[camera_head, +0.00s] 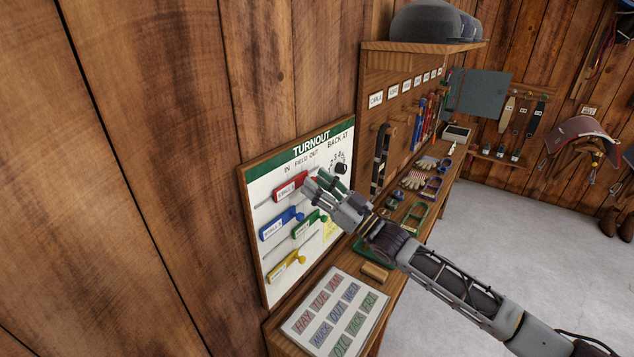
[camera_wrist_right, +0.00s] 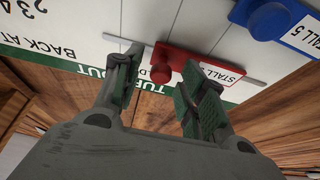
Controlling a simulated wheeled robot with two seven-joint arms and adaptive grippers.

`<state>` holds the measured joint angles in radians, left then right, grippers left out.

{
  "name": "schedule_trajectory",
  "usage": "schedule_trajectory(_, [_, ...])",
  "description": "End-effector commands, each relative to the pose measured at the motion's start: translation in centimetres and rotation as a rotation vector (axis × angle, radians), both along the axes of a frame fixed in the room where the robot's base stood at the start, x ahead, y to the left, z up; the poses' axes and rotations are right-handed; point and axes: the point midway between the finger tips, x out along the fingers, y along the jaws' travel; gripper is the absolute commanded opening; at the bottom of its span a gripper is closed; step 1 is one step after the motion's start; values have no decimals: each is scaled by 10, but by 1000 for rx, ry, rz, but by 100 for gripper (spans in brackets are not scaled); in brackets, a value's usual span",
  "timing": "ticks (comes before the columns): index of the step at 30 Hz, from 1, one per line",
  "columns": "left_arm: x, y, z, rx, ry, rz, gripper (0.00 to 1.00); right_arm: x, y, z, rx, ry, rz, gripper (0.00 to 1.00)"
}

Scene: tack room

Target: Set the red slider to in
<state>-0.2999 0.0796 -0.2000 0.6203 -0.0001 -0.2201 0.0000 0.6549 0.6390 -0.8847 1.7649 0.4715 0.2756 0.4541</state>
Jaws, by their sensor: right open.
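The red slider (camera_head: 288,188) is a flat red plate with a white stall label, on the top rail of the white turnout board (camera_head: 251,180). Bare rail shows to its left in the head view; its exact column is hard to tell. My right gripper (camera_head: 318,186) is open at the board, at the slider's right end. In the right wrist view, which shows the board upside down, the red slider (camera_wrist_right: 216,72) and its round knob lie between the parted fingers of the gripper (camera_wrist_right: 160,84). Contact cannot be told. My left gripper is not in view.
Below on the board are a blue slider (camera_head: 274,229), a green slider (camera_head: 305,226) and a yellow slider (camera_head: 284,269). A clock-like dial (camera_head: 341,169) sits right of the gripper. A bench with a word card (camera_head: 303,319) and tack runs below the board.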

Motion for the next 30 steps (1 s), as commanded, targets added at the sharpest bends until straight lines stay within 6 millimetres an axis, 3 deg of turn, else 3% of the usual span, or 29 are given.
schedule_trajectory(13, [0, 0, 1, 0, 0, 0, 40, 3, 4, 2, -1, -1, 1, 41])
schedule_trajectory(23, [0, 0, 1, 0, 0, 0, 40, 3, 4, 2, 0, 0, 1, 0])
schedule_trajectory(30, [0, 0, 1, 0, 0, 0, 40, 3, 4, 2, -1, -1, 1, 0])
